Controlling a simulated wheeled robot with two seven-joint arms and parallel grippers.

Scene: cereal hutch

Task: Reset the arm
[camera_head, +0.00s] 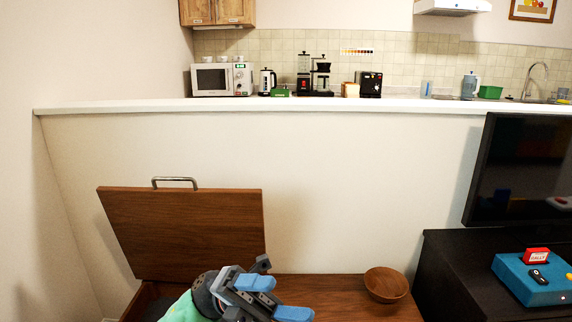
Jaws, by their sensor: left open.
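My left gripper (277,296) comes in at the bottom middle, in front of the wooden hutch. Its two blue-padded fingers are apart and nothing shows between them. The hutch's brown lid (182,230), with a metal handle (175,180) on its top edge, stands raised at the left. Below the lid, the hutch's opening is mostly hidden by my left arm. My right gripper is not in the picture.
A wooden bowl (386,284) sits on the hutch's flat top (345,305), right of my gripper. Further right, a dark cabinet (455,270) bears a television (518,170) and a blue box (530,278). A pale half wall (340,190) stands behind.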

